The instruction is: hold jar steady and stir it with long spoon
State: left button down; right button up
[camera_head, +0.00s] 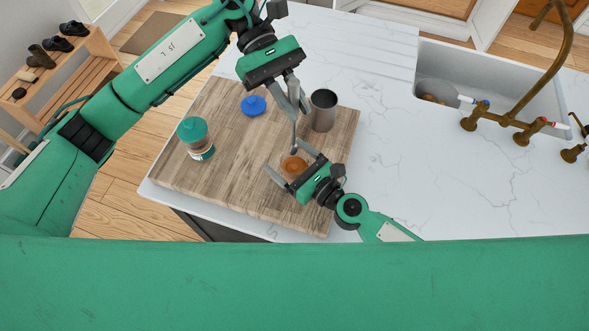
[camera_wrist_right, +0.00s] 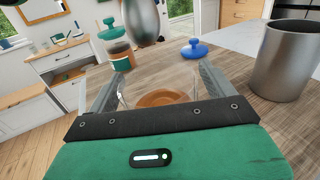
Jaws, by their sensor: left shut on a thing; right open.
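A clear jar with orange-brown contents (camera_head: 294,164) stands on the wooden board; it also shows in the right wrist view (camera_wrist_right: 160,98). My right gripper (camera_head: 289,160) is open, low at the board, with a finger on each side of the jar. Whether the fingers touch the glass, I cannot tell. My left gripper (camera_head: 294,106) is above and behind the jar, shut on the long grey spoon (camera_head: 294,134), which hangs down. In the right wrist view the spoon's blurred grey bowl (camera_wrist_right: 142,20) appears above the jar, apart from its contents.
A metal cup (camera_head: 323,110) stands right of the spoon. A blue lid with a knob (camera_head: 253,105) lies behind the jar. A teal-lidded jar (camera_head: 196,139) stands at the left on the wooden board (camera_head: 225,180). A sink (camera_head: 490,62) and brass taps (camera_head: 525,124) are at right.

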jog(key=shift+s, duration=0.1)
jog(key=shift+s+d+r, duration=0.1)
jog(key=shift+s+d, duration=0.4)
jog(key=shift+s, duration=0.05)
jog(key=shift+v, duration=5.15)
